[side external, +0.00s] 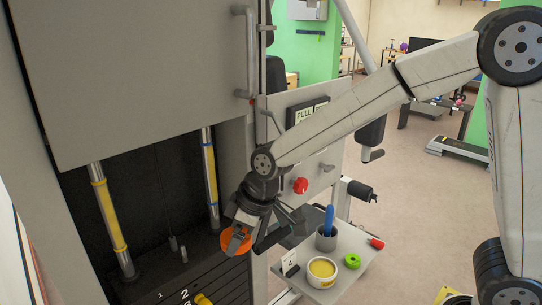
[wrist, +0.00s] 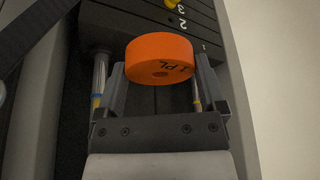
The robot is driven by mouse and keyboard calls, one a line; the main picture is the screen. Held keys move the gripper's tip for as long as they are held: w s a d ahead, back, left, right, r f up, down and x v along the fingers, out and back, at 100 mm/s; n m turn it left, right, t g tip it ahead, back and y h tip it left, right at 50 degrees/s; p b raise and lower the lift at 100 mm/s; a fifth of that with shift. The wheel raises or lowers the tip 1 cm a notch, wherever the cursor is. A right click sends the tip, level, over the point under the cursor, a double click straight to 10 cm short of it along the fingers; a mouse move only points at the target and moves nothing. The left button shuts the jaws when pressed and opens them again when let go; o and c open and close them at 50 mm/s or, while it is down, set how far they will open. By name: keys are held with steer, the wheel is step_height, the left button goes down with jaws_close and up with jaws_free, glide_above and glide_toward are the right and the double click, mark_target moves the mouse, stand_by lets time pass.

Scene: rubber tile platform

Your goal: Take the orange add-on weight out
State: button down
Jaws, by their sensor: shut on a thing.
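The orange add-on weight (wrist: 158,58) is a thick round disc with dark lettering and a small hole. It shows between the two fingers in the wrist view, and my gripper (wrist: 158,85) is shut on it. In the side external view the weight (side external: 236,241) is partly hidden by my gripper (side external: 245,228). It appears near the front right of the machine's numbered weight stack (side external: 205,278). I cannot tell whether it touches the stack.
Two guide rods (side external: 107,215) with yellow bands rise from the stack under a grey cover panel (side external: 130,70). Open floor lies beyond.

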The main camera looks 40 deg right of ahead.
steer(key=shift+s+d, duration=0.9)
steer(key=shift+s, duration=0.3)
steer(key=shift+s+d, duration=0.85)
steer(key=shift+s, duration=0.35)
